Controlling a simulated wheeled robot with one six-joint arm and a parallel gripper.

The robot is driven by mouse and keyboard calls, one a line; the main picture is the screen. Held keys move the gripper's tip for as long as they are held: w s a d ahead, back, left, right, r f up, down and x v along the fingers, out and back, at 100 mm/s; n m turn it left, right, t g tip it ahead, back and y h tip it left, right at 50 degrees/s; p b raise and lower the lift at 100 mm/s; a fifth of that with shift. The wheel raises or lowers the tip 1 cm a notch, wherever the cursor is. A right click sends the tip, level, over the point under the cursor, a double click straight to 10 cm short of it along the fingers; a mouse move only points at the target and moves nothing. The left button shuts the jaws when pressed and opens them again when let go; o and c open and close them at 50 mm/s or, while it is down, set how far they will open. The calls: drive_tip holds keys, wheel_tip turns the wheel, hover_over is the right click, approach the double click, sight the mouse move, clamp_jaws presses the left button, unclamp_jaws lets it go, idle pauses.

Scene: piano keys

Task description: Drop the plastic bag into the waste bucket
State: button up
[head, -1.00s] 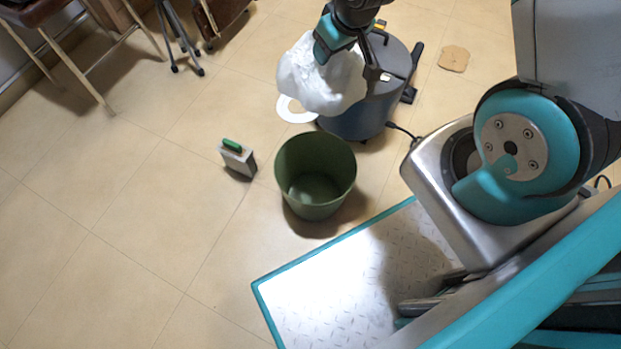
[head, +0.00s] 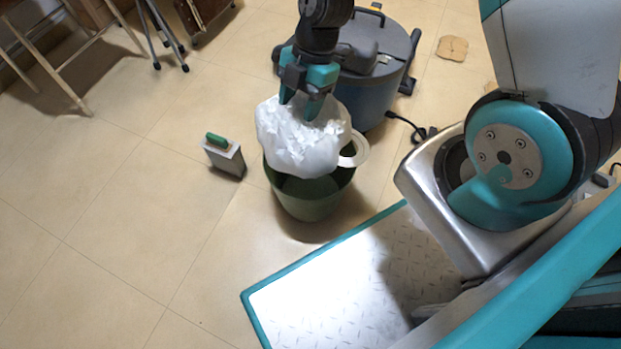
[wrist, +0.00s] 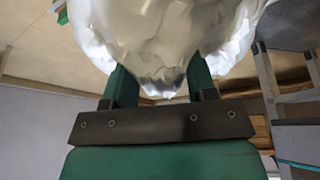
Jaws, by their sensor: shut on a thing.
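The white plastic bag (head: 298,140) hangs from my gripper (head: 308,98) in the head view. My gripper is shut on the top of the bag. The green waste bucket (head: 308,196) stands upright on the floor, and the bag hides the far part of its opening. The bag appears over the bucket; whether its lower end is inside the rim, I cannot tell. In the wrist view the bag (wrist: 160,40) fills the top middle between the two green fingers of my gripper (wrist: 155,85).
A blue vacuum-like canister (head: 365,100) stands behind the bucket. A white ring (head: 356,152) shows beside the bag. A grey block with a green top (head: 224,156) stands left of the bucket. A tan flat piece (head: 452,48) lies at the back right.

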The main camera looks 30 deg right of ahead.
wheel_tip(320, 180, down, 5)
drive_tip(key=b, duration=0.4)
drive_tip(key=shift+f, duration=0.1)
drive_tip(key=o, duration=1.2)
drive_tip(key=p+v, duration=0.9)
drive_tip(key=v, duration=0.8)
drive_tip(key=shift+r, duration=0.3)
